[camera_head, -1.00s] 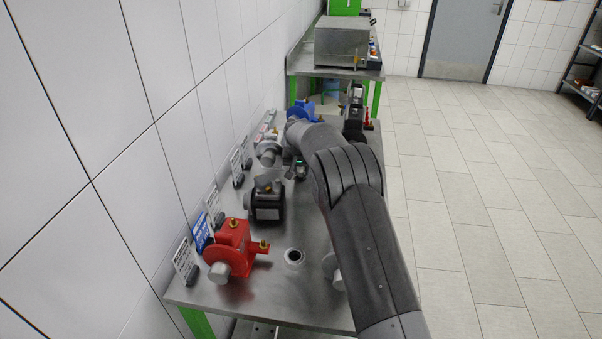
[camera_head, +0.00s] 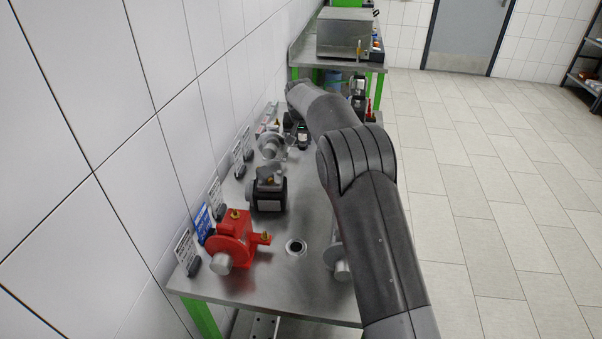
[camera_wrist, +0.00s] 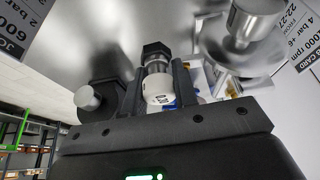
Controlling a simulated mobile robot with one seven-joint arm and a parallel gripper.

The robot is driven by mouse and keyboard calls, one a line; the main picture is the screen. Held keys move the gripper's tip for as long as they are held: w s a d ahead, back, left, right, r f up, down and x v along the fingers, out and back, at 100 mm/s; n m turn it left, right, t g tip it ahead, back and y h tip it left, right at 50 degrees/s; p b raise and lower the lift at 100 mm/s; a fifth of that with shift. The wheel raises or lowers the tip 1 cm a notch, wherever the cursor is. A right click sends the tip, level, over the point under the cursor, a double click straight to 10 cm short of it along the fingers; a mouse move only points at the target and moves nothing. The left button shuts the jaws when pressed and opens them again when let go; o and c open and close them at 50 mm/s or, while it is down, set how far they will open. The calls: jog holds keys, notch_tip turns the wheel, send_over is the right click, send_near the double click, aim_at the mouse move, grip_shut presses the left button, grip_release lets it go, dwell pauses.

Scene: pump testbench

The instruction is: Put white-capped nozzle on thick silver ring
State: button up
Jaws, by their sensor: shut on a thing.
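In the wrist view my gripper (camera_wrist: 158,92) is shut on the white-capped nozzle (camera_wrist: 158,86). The nozzle shows a white cap, a silver middle and a black hex end, and it is held clear of the bench between the two dark fingers. In the head view the gripper's dark body (camera_head: 300,132) is beside the silver pump (camera_head: 272,145), partly hidden by my arm, and the nozzle cannot be made out. I cannot pick out the thick silver ring with certainty in either view.
The steel bench (camera_head: 310,290) holds a red pump (camera_head: 232,240) and a black pump (camera_head: 268,195) along the wall. Label cards stand behind the pumps. A steel box (camera_head: 343,35) stands on the far table.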

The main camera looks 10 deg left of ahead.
jog(key=s+r+n, duration=0.1)
jog(key=s+r, duration=0.3)
jog(key=s, duration=0.7)
jog(key=n+y, duration=0.1)
jog(key=n, duration=0.2)
send_over(294, 239)
jog(key=s, duration=0.1)
jog(key=f, duration=0.6)
jog(key=shift+s+d+f, duration=0.2)
jog(key=shift+s+d, duration=0.1)
jog(key=shift+d, duration=0.05)
jog(key=shift+f, duration=2)
jog(key=o, duration=1)
jog(key=shift+f, duration=0.15)
